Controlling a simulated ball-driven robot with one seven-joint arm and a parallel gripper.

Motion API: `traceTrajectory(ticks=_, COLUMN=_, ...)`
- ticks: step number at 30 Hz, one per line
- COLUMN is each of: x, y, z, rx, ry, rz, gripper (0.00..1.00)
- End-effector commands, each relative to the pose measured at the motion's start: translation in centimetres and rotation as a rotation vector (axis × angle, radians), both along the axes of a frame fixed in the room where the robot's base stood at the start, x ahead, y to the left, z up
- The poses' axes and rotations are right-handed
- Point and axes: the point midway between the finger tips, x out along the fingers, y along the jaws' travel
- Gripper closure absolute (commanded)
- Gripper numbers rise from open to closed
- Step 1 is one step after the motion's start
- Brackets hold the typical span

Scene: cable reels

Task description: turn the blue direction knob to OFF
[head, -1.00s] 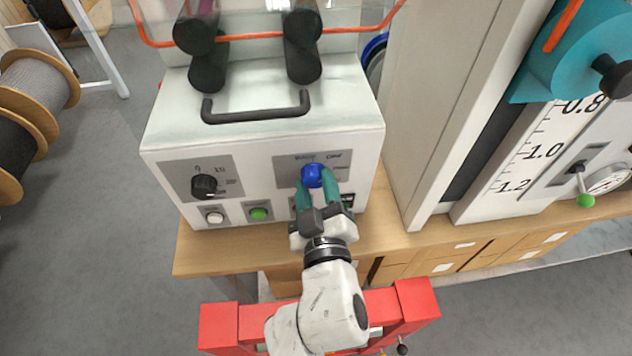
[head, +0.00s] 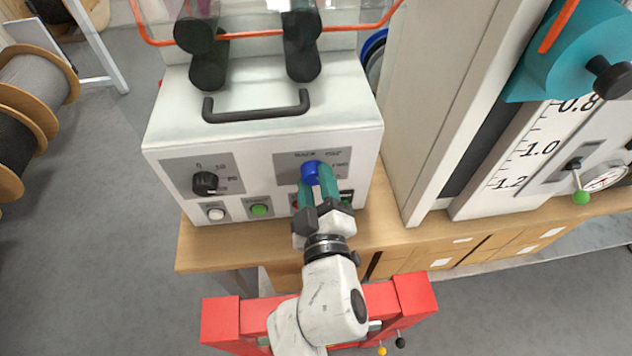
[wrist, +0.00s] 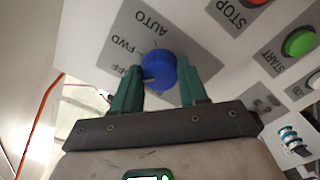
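The blue direction knob (head: 311,173) is on the right of the white control box's front, on a grey label plate. In the wrist view the knob (wrist: 160,71) sits between my green fingertips, which appear to touch it on both sides. My gripper (head: 316,186) is shut on the knob. In the wrist view, AUTO and FWD are readable beside the knob, and OFF (wrist: 128,70) is partly covered by the left finger. A pale mark shows low on the knob's left side; I cannot tell exactly which label it points at.
A black knob (head: 205,183), a white button (head: 215,214) and a green START button (head: 260,210) are left of my gripper. A red STOP button shows in the wrist view (wrist: 257,2). The box stands on a wooden bench (head: 215,252). A tall white frame (head: 440,110) rises to the right.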

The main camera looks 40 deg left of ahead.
Motion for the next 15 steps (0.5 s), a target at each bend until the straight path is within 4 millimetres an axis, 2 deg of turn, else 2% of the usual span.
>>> traceTrajectory(ticks=1, x=-0.04, y=-0.02, z=-0.19, rx=-0.003, ry=0.004, rz=0.000, gripper=0.53)
traceTrajectory(ticks=8, x=-0.03, y=0.00, z=-0.09, rx=0.000, ry=0.002, rz=0.000, gripper=0.32)
traceTrajectory(ticks=15, x=-0.06, y=-0.04, z=-0.04, rx=0.000, ry=0.002, rz=0.000, gripper=0.32)
